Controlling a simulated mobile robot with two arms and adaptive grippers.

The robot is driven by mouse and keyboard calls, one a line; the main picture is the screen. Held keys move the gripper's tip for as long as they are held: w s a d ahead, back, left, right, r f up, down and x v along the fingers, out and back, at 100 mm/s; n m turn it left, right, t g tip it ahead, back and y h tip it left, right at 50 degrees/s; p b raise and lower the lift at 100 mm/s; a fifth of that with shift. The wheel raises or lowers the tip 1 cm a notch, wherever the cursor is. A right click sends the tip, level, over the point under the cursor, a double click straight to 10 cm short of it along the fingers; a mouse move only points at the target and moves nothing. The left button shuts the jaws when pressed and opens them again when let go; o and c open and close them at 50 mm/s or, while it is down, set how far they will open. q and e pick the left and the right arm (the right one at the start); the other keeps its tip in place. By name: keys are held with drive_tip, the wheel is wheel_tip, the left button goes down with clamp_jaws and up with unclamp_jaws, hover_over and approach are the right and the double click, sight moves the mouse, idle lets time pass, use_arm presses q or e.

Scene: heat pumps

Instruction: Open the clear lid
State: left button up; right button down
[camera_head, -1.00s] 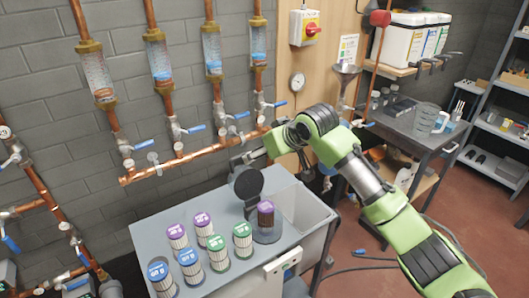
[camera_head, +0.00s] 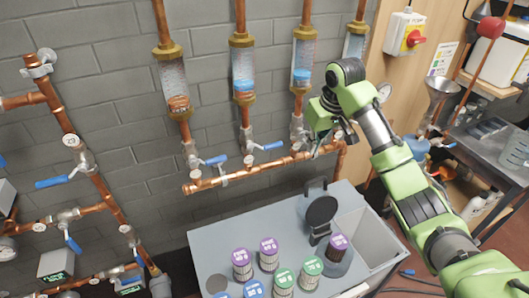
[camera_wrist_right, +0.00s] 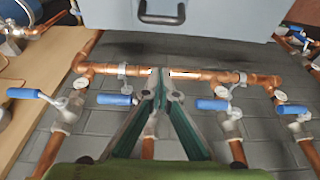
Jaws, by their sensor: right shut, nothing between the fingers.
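A round dark disc-shaped lid (camera_head: 322,210) stands raised on a hinge at the back of the grey bench (camera_head: 225,245) in the head view. Beside its foot, a purple-capped filter cartridge (camera_head: 338,245) sits in a round socket. I cannot tell whether this disc is the clear lid; no plainly transparent lid shows. My right gripper (camera_head: 320,147) is above and behind the disc, near the copper pipe, apart from the disc. In the right wrist view its fingertips (camera_wrist_right: 160,74) meet, with nothing between them. My left gripper is not in view.
A horizontal copper pipe (camera_head: 235,178) with blue-handled valves runs along the wall close to my right gripper. Several capped cartridges (camera_head: 283,280) stand on the bench front. A dark U-shaped handle (camera_wrist_right: 162,12) shows on a grey surface in the wrist view.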

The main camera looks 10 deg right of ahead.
drive_tip(key=p, duration=0.6)
hover_over(311, 187)
drive_tip(key=x, duration=0.2)
drive_tip(key=s+x, duration=0.1)
drive_tip(key=x, duration=0.5)
drive_tip(key=shift+s+d+f, duration=0.25)
drive_tip(key=shift+d+f, duration=0.1)
drive_tip(key=shift+f, duration=0.05)
drive_tip(key=shift+s, duration=0.35)
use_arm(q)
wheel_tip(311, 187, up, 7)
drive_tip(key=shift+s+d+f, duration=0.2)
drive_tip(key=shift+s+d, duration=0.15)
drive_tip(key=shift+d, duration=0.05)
use_arm(e)
drive_tip(key=shift+f, duration=0.1)
drive_tip(key=shift+w, duration=0.1)
